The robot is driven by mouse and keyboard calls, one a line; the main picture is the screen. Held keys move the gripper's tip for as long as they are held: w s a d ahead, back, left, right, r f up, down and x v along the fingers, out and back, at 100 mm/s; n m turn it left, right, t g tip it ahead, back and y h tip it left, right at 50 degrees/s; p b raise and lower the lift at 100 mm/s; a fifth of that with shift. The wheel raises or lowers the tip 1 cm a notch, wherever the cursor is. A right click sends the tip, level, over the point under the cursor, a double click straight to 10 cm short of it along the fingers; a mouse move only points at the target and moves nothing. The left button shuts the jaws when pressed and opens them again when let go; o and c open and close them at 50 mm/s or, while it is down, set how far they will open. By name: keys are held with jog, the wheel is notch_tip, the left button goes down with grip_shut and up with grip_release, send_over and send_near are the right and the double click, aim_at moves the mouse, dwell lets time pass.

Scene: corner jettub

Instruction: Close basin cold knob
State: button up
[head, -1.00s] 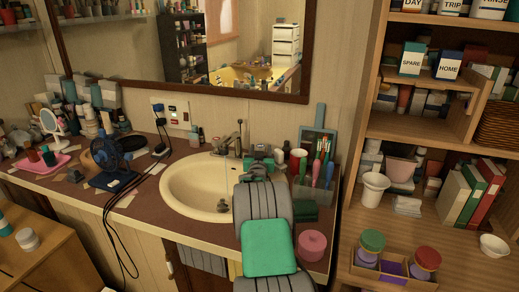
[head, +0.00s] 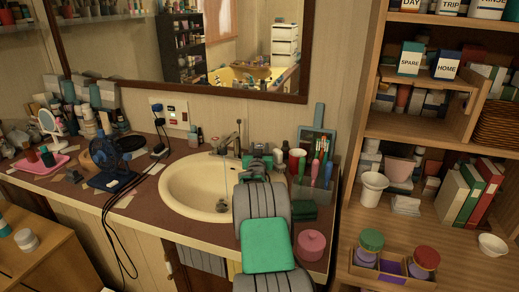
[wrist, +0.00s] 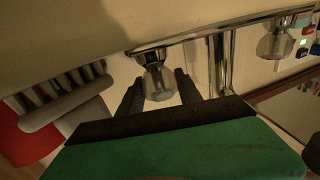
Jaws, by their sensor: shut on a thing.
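The cream basin (head: 178,200) is set in the brown counter, with a chrome faucet (head: 238,140) at its back edge. My green gripper (head: 257,162) is at the right of the faucet, above the basin's back right rim. In the wrist view my two dark fingers (wrist: 159,88) are on either side of a clear round knob (wrist: 157,82) on a chrome base, shut on it. This knob is on the side near the red cup; my gripper hides it in the head view. A second clear knob (wrist: 275,44) stands apart at the upper right of the wrist view.
A red cup (head: 297,160) and a holder with brushes (head: 318,182) stand close to the right of my gripper. A pink round box (head: 311,243) sits by my arm. A small fan (head: 107,160) with cables is on the left. A mirror hangs behind.

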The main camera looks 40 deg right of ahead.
jog(key=b, duration=0.1)
jog(key=g+b, duration=0.1)
jog(key=b, duration=0.1)
jog(key=shift+w+a+f+m+h, duration=0.1)
jog(key=shift+w+f+m+h, duration=0.05)
jog(key=shift+f+m+h, duration=0.25)
jog(key=shift+f+m+g+h+b, duration=0.15)
jog(key=shift+m+g+h+b, duration=0.3)
jog(key=shift+b, duration=0.6)
jog(key=m+g+h+b, duration=0.1)
jog(key=g+b, duration=0.1)
jog(key=b, duration=0.2)
jog(key=shift+m+g, duration=0.25)
jog(key=shift+m, duration=0.1)
jog(key=shift+r+m+g+h+b, duration=0.3)
jog(key=shift+m+g+h, duration=0.2)
jog(key=shift+g, duration=0.2)
jog(key=shift+s+r+m+g, duration=0.2)
jog(key=shift+r+m+g, duration=0.2)
jog(key=shift+g, duration=0.2)
jog(key=o, duration=1.1)
jog(key=shift+d, duration=0.2)
jog(key=shift+f, duration=0.1)
jog(key=shift+a, duration=0.1)
